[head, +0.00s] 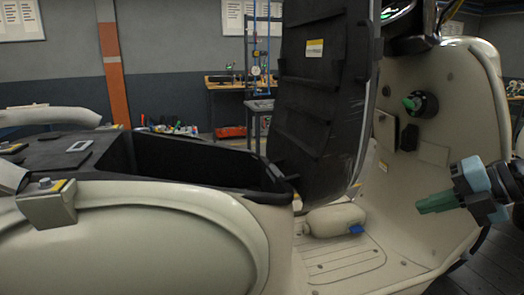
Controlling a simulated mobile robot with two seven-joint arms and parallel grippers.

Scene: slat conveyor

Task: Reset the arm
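My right gripper (436,204) comes in from the right edge, in front of the scooter's cream inner leg shield (458,100). Its green fingertips appear to be together, with nothing visible between them. It is below and to the right of a green key-like piece (410,103) in the round black lock, and apart from it. My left gripper is not in view.
The scooter's black seat (318,95) stands raised over the open storage bay (190,160). The cream rear body (130,245) fills the lower left. A beige rounded item (334,220) rests above the footboard (345,262). Workbenches stand behind.

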